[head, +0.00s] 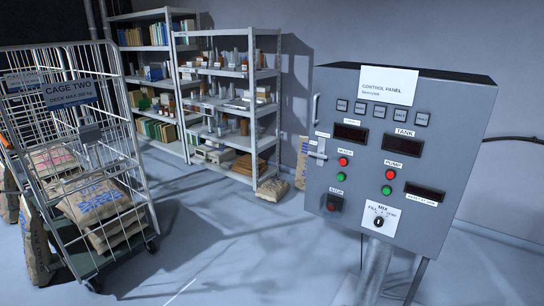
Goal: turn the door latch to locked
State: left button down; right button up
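The grey control panel (345,185) stands at the right on a post, its sloped front facing me. A small pale latch (318,153) sits at the left edge of its front, with small labels near it too fine to read. I cannot tell from its pose whether it is locked. A pale bar handle (316,108) shows above it, beside the panel's left edge. Neither of my grippers is in view.
The panel also carries red and green buttons, dark displays and a MIX selector (379,222). A wire cage trolley (151,190) with sacks stands at the left. Loaded shelves (222,73) stand behind. A sack (271,189) lies on the floor. Floor between trolley and panel is clear.

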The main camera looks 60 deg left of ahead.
aim_at(318, 154)
jog(key=u, duration=1.7)
